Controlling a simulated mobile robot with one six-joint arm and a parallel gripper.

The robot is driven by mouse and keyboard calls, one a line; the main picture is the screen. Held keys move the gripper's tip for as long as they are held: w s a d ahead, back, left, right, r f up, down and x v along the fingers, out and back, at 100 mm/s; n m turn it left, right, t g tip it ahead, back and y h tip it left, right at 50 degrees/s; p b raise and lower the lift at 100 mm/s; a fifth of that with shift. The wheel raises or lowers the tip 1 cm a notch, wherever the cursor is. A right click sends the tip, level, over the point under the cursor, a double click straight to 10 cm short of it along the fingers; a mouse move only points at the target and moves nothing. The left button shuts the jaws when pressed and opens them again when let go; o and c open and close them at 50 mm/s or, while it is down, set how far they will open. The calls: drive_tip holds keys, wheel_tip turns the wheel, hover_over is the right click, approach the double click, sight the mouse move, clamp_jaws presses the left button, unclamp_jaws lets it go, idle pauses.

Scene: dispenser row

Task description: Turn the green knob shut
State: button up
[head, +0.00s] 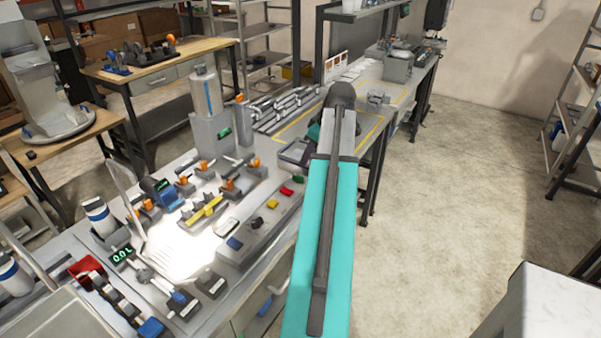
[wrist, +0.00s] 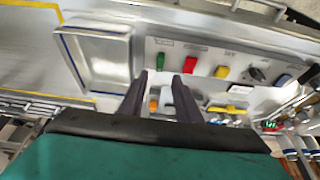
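The green knob (wrist: 162,61) sits on a grey panel in the wrist view, at the end of a row of coloured knobs. It also shows small in the head view (head: 298,179), beside my teal arm. In the wrist picture its long side runs roughly up and down; its exact angle is hard to tell. My gripper (wrist: 160,84) has its two dark fingers spread apart with nothing between them. The green knob appears just beyond the fingertips, apart from them.
The red knob (wrist: 190,64) is close beside the green one, then the yellow (wrist: 221,72), black (wrist: 257,74) and blue (wrist: 283,80) knobs. A grey tray (wrist: 103,60) lies on the other side. Dispensers and valves crowd the bench (head: 205,291) at left.

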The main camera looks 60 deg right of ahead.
sight(299, 176)
drive_tip(key=shift+p+x, duration=1.2)
drive_tip(key=shift+x, duration=3.4)
clamp_jaws()
